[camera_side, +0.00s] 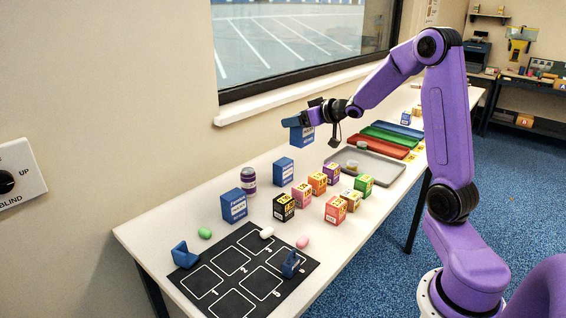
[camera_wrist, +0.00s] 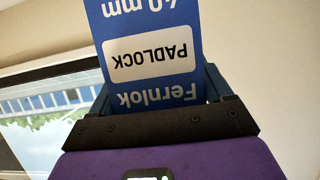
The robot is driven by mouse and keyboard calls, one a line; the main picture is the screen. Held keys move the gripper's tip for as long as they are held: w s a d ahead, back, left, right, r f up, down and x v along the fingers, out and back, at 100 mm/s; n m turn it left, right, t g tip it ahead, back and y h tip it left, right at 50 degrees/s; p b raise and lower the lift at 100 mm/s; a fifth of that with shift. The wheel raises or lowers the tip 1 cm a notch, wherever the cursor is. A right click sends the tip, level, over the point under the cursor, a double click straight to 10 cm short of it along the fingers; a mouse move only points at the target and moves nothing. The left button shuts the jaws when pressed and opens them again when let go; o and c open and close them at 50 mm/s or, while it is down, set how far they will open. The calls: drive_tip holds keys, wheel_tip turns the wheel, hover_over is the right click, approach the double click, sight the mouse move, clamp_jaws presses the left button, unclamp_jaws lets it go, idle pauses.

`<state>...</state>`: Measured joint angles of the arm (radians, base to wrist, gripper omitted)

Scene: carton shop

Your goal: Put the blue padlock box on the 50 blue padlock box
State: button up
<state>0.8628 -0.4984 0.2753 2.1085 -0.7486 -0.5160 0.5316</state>
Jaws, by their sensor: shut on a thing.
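My gripper (camera_side: 298,119) is shut on a blue padlock box (camera_side: 302,135) and holds it in the air above the back part of the table, near the window side. In the wrist view the held box (camera_wrist: 155,70) has a white PADLOCK label, Fernlok lettering and a size in mm, all upside down; the size is partly cut off. Two more blue boxes stand upright on the table: one (camera_side: 284,172) below the held box, and a larger-looking one (camera_side: 234,205) nearer the mat. Their size numbers are too small to read. The held box is clear of both.
A purple jar (camera_side: 249,181) stands between and behind the two standing boxes. Several small coloured cartons (camera_side: 303,195) cluster to their right. A black mat (camera_side: 232,290) with numbered cells lies in front, with green, white and pink pieces near it. A grey tray (camera_side: 385,176) lies farther back.

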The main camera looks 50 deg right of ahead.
drive_tip(key=shift+d, duration=0.45)
drive_tip(key=shift+w+d+f, duration=0.85)
drive_tip(key=shift+w+f, duration=1.3)
drive_tip(key=shift+w+d+f, duration=0.85)
drive_tip(key=shift+w+f, duration=1.3)
drive_tip(key=shift+w+d+f, duration=0.85)
drive_tip(key=shift+w+f, duration=1.3)
drive_tip(key=shift+f, duration=0.15)
drive_tip(key=o, duration=1.1)
